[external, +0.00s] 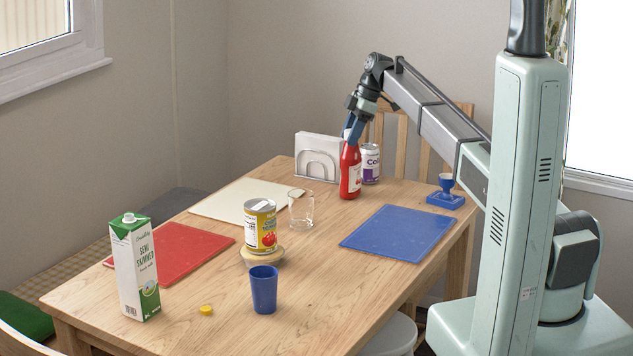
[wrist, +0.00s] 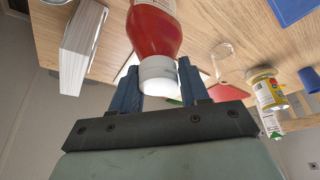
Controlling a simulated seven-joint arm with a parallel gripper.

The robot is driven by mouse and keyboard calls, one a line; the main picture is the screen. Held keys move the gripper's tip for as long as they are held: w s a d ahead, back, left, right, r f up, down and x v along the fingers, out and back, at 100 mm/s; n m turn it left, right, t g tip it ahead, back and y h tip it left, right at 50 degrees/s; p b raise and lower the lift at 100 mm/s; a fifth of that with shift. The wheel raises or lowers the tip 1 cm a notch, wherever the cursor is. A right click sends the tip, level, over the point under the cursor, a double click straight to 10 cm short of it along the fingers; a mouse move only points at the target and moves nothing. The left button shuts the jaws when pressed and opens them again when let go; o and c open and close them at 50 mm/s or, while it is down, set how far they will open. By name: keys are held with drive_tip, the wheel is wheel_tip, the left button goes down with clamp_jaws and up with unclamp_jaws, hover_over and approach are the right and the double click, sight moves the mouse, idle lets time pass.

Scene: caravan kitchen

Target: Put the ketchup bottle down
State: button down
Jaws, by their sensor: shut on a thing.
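The red ketchup bottle (external: 350,172) with a white cap is upright at the far part of the table (external: 330,260), in front of a purple-and-white can. My gripper (external: 353,133) reaches down from above and is shut on the bottle's white cap. In the wrist view the cap of the ketchup bottle (wrist: 155,30) sits between the two blue fingers of my gripper (wrist: 158,82). The bottle's base appears at or very near the table top; I cannot tell whether it touches.
A napkin holder (external: 318,160) stands left of the bottle, the can (external: 371,165) close behind right. A clear glass (external: 301,210), a yellow tin (external: 260,227), a blue cup (external: 264,290) and a milk carton (external: 135,268) stand nearer. A blue mat (external: 398,233) lies bare at right.

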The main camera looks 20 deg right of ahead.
drive_tip(key=c, duration=0.5)
unclamp_jaws()
drive_tip(key=shift+f, duration=0.1)
drive_tip(key=shift+c, duration=0.2)
drive_tip(key=v, duration=1.2)
